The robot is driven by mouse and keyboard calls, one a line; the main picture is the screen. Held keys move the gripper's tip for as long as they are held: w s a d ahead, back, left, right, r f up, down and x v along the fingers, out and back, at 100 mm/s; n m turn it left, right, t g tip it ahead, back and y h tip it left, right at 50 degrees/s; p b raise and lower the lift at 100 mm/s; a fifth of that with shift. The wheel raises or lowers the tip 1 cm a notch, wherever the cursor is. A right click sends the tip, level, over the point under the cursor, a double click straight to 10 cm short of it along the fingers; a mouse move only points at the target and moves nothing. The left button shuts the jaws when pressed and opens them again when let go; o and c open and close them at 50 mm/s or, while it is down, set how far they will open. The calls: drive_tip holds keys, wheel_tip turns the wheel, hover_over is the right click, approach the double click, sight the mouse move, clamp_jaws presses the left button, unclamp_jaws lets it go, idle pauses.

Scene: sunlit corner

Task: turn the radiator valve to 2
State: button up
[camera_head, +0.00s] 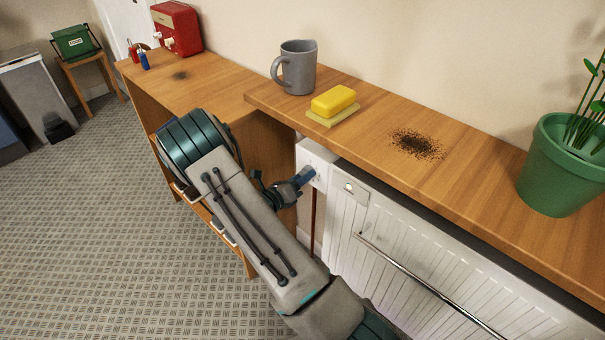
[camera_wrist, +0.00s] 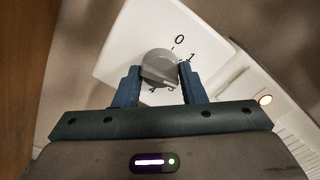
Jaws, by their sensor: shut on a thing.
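The radiator valve is a round grey knob (camera_wrist: 159,64) on a white plate (camera_wrist: 120,50) in the wrist view. The digits 0 and 1 show above and to the right of it, and partly hidden digits show below. The 2 is not visible; the right finger covers part of the dial's edge. A pale line shows on the knob's lower part, but I cannot tell exactly which digit it points to. My gripper (camera_wrist: 160,73) is shut on the knob, with one blue finger on each side. In the head view, my gripper (camera_head: 304,177) is at the plate (camera_head: 315,157), hiding the knob.
The white radiator (camera_head: 420,255) with a metal rail (camera_head: 425,283) is right of the valve. A wooden cabinet (camera_head: 215,78) stands left.

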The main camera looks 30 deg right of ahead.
idle(0.3)
drive_tip(key=o, duration=1)
drive_tip(key=p+v, duration=0.1)
drive_tip(key=v, duration=1.3)
drive_tip(key=shift+d, duration=0.1)
